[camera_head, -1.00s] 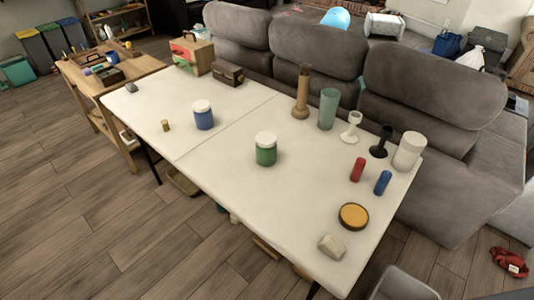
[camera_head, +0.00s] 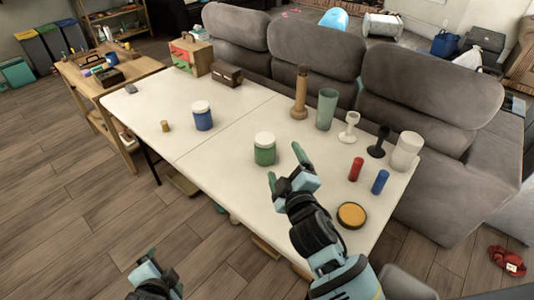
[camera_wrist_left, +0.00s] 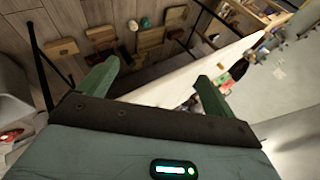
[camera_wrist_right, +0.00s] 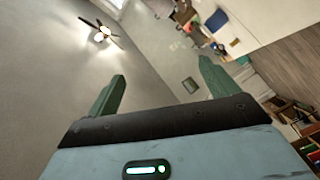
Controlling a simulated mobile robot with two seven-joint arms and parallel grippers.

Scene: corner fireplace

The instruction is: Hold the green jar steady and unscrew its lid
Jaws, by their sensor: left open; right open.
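The green jar (camera_head: 265,154) with its white lid (camera_head: 265,138) stands upright near the middle of the white table. The lid sits on the jar. My left gripper (camera_head: 148,268) is low at the bottom left, in front of the table and far from the jar. The left wrist view shows its fingers (camera_wrist_left: 155,85) apart with nothing between them. The right wrist view shows the right fingers (camera_wrist_right: 162,85) apart and empty. Neither wrist view shows the jar.
A blue jar (camera_head: 202,116) with a white lid stands left on the table (camera_head: 228,145). Red (camera_head: 355,169) and blue (camera_head: 380,182) cylinders and a round yellow-topped tin (camera_head: 351,215) lie right of my right gripper. Taller vessels (camera_head: 326,110) line the back edge, before a grey sofa.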

